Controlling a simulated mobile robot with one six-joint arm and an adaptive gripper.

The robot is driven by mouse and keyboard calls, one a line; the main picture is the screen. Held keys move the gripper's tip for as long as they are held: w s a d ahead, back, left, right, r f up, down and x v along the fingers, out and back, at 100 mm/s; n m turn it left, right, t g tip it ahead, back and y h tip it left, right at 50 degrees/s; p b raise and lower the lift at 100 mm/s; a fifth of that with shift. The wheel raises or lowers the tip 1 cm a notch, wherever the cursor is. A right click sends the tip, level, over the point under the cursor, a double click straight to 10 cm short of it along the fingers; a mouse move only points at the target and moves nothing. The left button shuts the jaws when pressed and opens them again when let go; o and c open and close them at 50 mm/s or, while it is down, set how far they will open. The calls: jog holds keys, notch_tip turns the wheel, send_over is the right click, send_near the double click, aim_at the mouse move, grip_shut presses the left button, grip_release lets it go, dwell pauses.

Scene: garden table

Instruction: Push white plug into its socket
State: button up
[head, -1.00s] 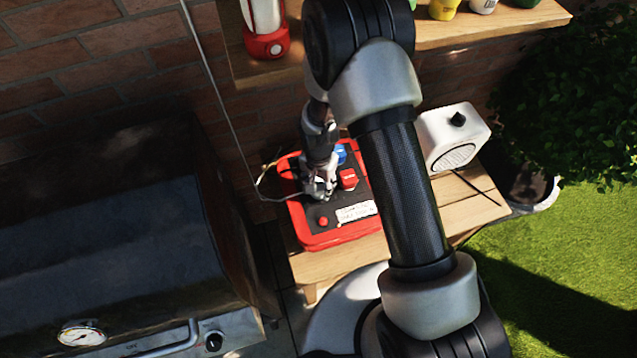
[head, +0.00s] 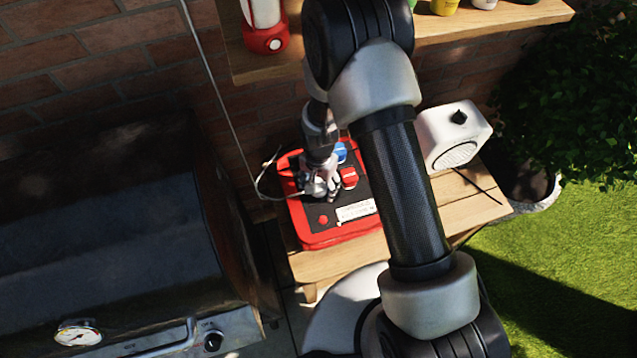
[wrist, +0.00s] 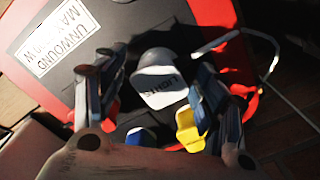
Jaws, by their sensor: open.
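The white plug (wrist: 160,88), marked with what looks like "LIGHTS" upside down, sits between the spread fingers of my gripper (wrist: 155,95) in the wrist view. The fingers stand apart from it on both sides. Its lower end and its socket are hidden, so I cannot tell how deep it sits. In the head view, my gripper (head: 322,180) is low over the red-rimmed panel (head: 318,240), and the white plug (head: 316,188) shows just under it. A pale cable (head: 262,188) runs left from there.
A red block (head: 349,177) and a blue block (head: 340,152) sit close by on the panel. A yellow piece (wrist: 190,130) is beside the right finger. A white speaker-like box (head: 453,137) stands right on the wooden table (head: 460,205). A grill (head: 100,230) is at left.

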jog(key=shift+r, duration=0.15)
notch_tip(320, 180, up, 7)
jog(key=shift+r, duration=0.15)
dwell(0.5)
jog(key=shift+s, duration=0.1)
dwell(0.4)
